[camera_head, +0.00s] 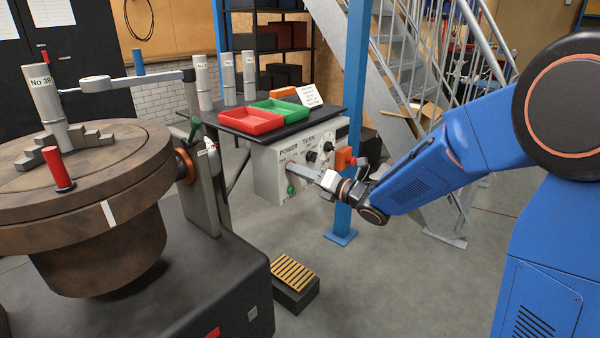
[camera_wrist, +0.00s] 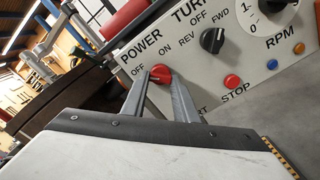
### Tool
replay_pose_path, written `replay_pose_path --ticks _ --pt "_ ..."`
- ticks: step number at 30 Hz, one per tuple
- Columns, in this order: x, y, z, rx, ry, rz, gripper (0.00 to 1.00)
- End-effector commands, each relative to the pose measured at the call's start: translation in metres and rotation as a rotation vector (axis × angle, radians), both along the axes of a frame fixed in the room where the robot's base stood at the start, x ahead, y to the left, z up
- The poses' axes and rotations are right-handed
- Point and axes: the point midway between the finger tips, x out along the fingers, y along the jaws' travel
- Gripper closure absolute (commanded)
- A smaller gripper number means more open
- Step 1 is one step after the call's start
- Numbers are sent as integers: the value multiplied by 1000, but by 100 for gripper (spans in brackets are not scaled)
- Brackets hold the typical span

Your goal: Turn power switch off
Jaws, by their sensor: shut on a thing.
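The power switch (camera_wrist: 160,73) is a red knob below the word POWER on the grey control panel (camera_wrist: 245,72), with OFF and ON labels beside it. My gripper (camera_wrist: 160,82) has its two fingers on either side of the red knob and is shut on it. In the head view, my gripper (camera_head: 302,169) reaches in from the right to the left part of the panel (camera_head: 265,180). The fingers partly cover the knob there. The knob's exact pointing direction is hard to tell.
A black TURN selector (camera_wrist: 212,40), a red STOP button (camera_wrist: 232,82) and an RPM dial share the panel. Red (camera_head: 251,121) and green trays sit on the table above. A blue post (camera_head: 352,120) stands close to my arm. A large turntable (camera_head: 85,175) is at left.

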Motion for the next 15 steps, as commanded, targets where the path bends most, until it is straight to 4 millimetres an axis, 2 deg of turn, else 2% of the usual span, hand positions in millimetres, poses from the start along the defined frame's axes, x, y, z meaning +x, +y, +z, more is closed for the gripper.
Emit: replay_pose_path --ticks 11,12,13,15 --pt "-1 0 -3 -5 1 1 96" --pt "-1 0 -2 -5 1 1 64" --pt "-1 0 -2 -5 1 1 57" --pt "-1 0 -2 -4 1 1 55"
